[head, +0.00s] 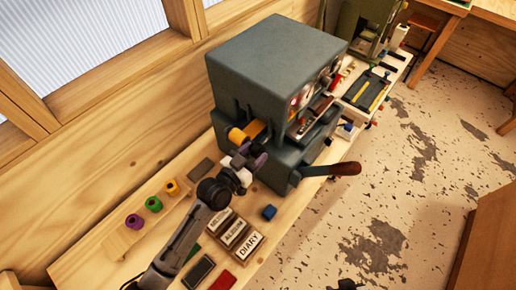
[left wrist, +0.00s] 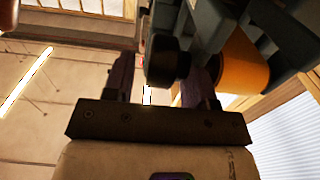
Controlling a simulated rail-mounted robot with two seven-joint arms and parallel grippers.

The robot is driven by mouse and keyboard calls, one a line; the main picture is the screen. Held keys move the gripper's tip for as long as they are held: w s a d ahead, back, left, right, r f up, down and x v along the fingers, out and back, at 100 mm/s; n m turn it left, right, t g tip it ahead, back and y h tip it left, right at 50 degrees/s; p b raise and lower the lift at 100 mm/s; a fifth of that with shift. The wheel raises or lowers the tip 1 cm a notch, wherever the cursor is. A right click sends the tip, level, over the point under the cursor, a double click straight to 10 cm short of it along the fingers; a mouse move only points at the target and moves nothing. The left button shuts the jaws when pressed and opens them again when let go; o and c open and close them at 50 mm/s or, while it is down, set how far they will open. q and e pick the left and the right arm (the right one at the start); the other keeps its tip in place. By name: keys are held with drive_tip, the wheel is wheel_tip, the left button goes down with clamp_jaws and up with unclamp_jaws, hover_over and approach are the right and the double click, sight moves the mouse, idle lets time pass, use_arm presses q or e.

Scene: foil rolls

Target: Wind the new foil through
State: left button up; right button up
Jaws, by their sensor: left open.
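A grey-blue press (head: 270,75) stands on the bench. An orange-gold foil roll (head: 238,135) sits at its near side, with a flat gold piece beside it. My left gripper (head: 250,157) is open close to this side of the press. In the left wrist view, a black round knob (left wrist: 166,65) shows between the open fingers (left wrist: 160,80), and I cannot tell if they touch it. The gold roll (left wrist: 245,65) is right of the right-hand finger. A small dark part (head: 347,285) at the bottom edge may be my right gripper; its jaws are not clear.
Purple (head: 133,221), green (head: 153,204) and gold (head: 171,187) rolls stand on a wooden rack. Stamp blocks, one marked DIARY (head: 248,245), and a blue block (head: 269,212) lie in front of the press. A wooden-handled crank (head: 345,168) juts out over the bench's right edge.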

use_arm(q)
drive_tip(key=shift+x, duration=0.9)
